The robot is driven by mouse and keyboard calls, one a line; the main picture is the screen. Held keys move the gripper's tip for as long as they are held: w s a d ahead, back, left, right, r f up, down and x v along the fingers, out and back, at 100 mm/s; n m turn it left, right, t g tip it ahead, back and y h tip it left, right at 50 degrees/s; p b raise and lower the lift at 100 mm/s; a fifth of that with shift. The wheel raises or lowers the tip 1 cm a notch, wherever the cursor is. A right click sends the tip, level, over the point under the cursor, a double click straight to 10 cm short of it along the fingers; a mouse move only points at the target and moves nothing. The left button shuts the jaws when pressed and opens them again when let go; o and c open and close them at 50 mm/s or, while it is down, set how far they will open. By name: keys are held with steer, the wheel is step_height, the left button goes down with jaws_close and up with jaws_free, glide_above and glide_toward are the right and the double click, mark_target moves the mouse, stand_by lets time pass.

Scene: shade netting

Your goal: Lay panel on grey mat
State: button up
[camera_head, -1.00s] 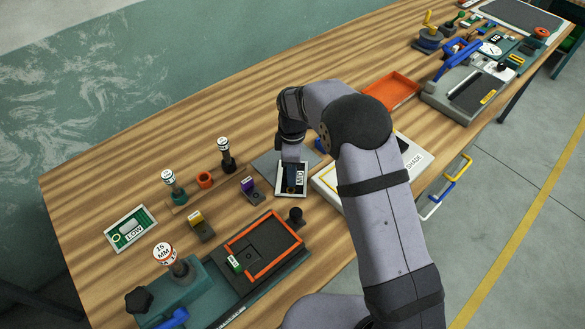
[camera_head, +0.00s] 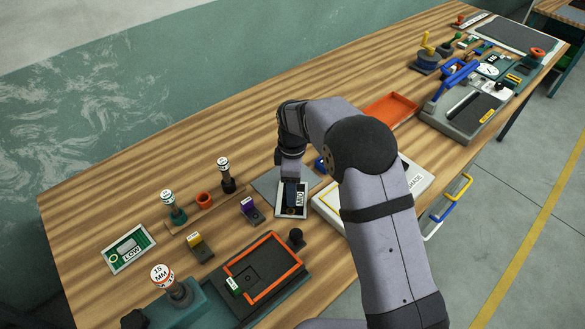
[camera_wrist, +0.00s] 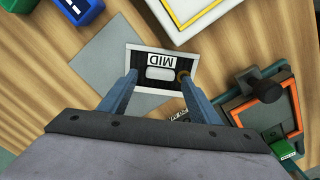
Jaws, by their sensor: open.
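The panel marked MID (camera_head: 291,205) has a white frame and dark face. It lies partly over the near right part of the grey mat (camera_head: 266,183), with its other end on the bare wood. In the wrist view the panel (camera_wrist: 148,90) has a pale raised grip (camera_wrist: 159,72) at its middle, and the mat (camera_wrist: 97,60) shows to its left. My gripper (camera_wrist: 157,77) is open, with one finger on each side of the grip, low over the panel. It also shows in the head view (camera_head: 291,190). Contact between fingers and grip cannot be told.
A white and yellow framed board (camera_head: 328,205) stands close right of the panel. A purple-topped block (camera_head: 250,207) and a black knob (camera_head: 296,236) are near it. A green panel marked LOW (camera_head: 128,249) lies far left. Clear wood lies behind the mat.

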step_height(320, 180, up, 10)
steer(key=b, duration=0.1)
steer(key=shift+b, duration=0.3)
steer(key=shift+d, duration=0.1)
steer(key=s+d+f+m, duration=0.3)
steer(key=s+d+m, duration=0.6)
steer(key=s, duration=0.3)
steer(key=s+d+f+m, duration=0.3)
steer(key=s+d+m, duration=0.6)
steer(key=s, duration=0.3)
steer(key=shift+s+d, duration=0.15)
steer(key=shift+d, duration=0.25)
